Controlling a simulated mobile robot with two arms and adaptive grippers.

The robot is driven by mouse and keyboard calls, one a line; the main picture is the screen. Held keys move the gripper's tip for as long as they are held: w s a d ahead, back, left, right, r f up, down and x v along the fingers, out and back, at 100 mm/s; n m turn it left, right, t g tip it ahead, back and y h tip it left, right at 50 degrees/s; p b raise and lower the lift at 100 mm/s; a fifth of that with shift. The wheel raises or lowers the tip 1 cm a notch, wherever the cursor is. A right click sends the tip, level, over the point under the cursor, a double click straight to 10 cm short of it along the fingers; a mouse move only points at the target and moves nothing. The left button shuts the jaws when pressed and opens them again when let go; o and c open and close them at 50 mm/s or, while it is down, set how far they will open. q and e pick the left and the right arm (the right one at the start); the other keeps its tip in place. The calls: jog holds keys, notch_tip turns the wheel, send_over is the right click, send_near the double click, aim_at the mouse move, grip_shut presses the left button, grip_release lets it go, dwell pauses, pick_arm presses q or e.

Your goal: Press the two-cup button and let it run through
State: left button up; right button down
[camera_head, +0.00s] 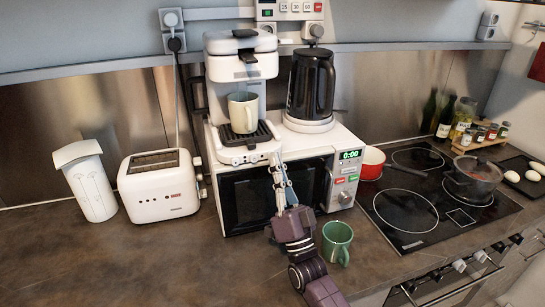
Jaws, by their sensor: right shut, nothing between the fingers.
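A white coffee machine (240,59) stands on top of the microwave at the back centre. A pale mug (242,112) stands on its black drip tray. The machine's base front (245,152) faces me; its buttons are too small to tell apart. My right gripper (274,158) is shut and empty. Its tips are at the right front corner of the coffee machine's base; I cannot tell whether they touch it. The gripper and arm hide part of the microwave door. My left gripper is not in view.
The microwave (343,184) carries a black kettle (310,85) too. A green mug (337,241) stands on the counter right of my arm. A white toaster (158,186) is on the left; a hob (405,212) with a glass pot (474,176) is on the right. The front-left counter is clear.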

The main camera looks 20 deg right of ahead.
jog(key=shift+s+p, duration=0.4)
jog(key=shift+s, duration=0.45)
jog(key=s+p, duration=0.2)
jog(key=s, duration=0.3)
jog(key=shift+d, duration=0.1)
jog(key=shift+f, duration=0.1)
dwell(0.6)
